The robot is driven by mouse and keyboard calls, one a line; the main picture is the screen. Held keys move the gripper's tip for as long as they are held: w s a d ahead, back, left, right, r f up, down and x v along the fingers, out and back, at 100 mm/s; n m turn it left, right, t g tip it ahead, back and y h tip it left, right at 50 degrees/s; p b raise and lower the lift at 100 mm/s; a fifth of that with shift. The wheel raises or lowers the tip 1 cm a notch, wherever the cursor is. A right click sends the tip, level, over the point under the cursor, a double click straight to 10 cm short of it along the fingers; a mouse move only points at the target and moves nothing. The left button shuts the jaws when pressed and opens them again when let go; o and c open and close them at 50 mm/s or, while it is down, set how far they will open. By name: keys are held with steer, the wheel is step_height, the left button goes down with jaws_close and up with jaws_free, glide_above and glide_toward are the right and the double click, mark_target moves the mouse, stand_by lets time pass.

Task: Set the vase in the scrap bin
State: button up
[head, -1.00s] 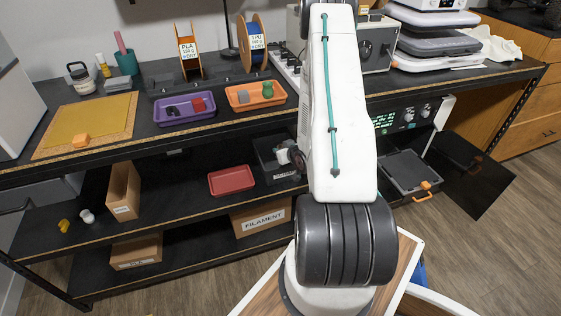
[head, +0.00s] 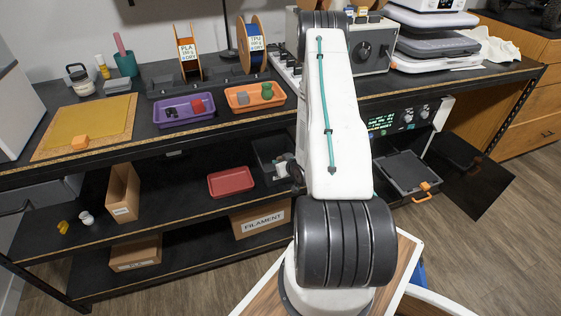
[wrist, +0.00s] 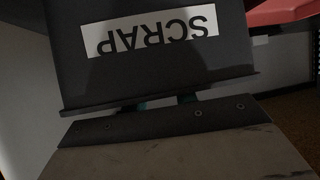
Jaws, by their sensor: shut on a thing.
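The scrap bin (head: 264,150) is a dark open box on the middle shelf, right of the red tray. In the wrist view its dark wall fills the upper part, with an upside-down white SCRAP label (wrist: 150,36). My gripper (wrist: 168,101) is at the bin, shut on the vase. Only small teal bits show between the bin's rim and the scratched plate in front of the wrist camera. The vase itself is hidden in the wrist view. In the head view my arm covers much of this spot, and I cannot tell whether the vase is below the rim.
A red tray (head: 231,181) lies left of the bin. The bench top (head: 330,98) overhangs this shelf. Purple (head: 184,111) and orange (head: 254,97) trays stand on the bench. A cardboard box (head: 123,192) stands farther left, with bare shelf between it and the red tray.

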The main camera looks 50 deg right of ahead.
steer(key=shift+f, duration=0.2)
steer(key=o, duration=0.9)
steer(key=shift+a, duration=0.1)
steer(key=shift+r, duration=0.2)
steer(key=v, duration=1.2)
steer(key=shift+r, duration=0.45)
